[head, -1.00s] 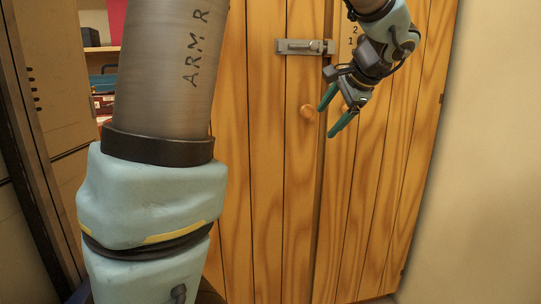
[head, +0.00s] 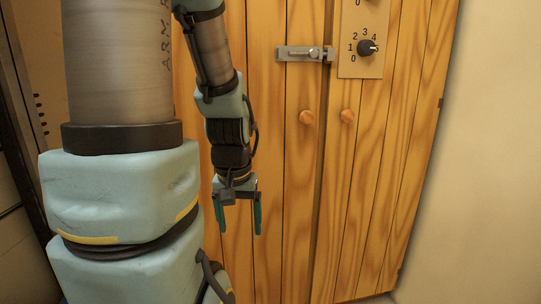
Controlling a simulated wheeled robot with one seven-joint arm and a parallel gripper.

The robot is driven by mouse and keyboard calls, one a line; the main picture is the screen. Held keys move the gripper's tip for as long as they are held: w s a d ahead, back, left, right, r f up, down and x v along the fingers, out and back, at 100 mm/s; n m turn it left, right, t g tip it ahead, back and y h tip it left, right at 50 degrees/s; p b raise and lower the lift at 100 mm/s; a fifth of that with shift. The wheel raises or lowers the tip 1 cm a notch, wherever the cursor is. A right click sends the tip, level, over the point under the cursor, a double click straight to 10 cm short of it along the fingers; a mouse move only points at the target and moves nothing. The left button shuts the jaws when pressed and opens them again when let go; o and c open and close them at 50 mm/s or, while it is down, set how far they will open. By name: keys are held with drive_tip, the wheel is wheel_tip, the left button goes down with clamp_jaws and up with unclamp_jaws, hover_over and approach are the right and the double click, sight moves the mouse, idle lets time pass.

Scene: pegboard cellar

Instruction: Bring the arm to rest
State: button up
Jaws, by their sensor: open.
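My gripper (head: 238,216) hangs pointing straight down in the head view, left of the middle, in front of the wooden cabinet. Its two green fingers are apart and nothing is between them. My forearm comes down from the top of the view, folded close beside my large upper arm link at the left. The gripper appears left of and below the cabinet's knobs.
A wooden cabinet (head: 269,168) with two doors fills the middle. It has a metal latch (head: 305,53), a left knob (head: 306,117), a right knob (head: 347,116) and a panel with a black dial (head: 367,47). A plain wall (head: 490,150) stands at the right.

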wheel_tip(320, 180, up, 19)
drive_tip(key=p, duration=1.7)
drive_tip(key=shift+f, duration=0.15)
drive_tip(key=shift+w, duration=0.1)
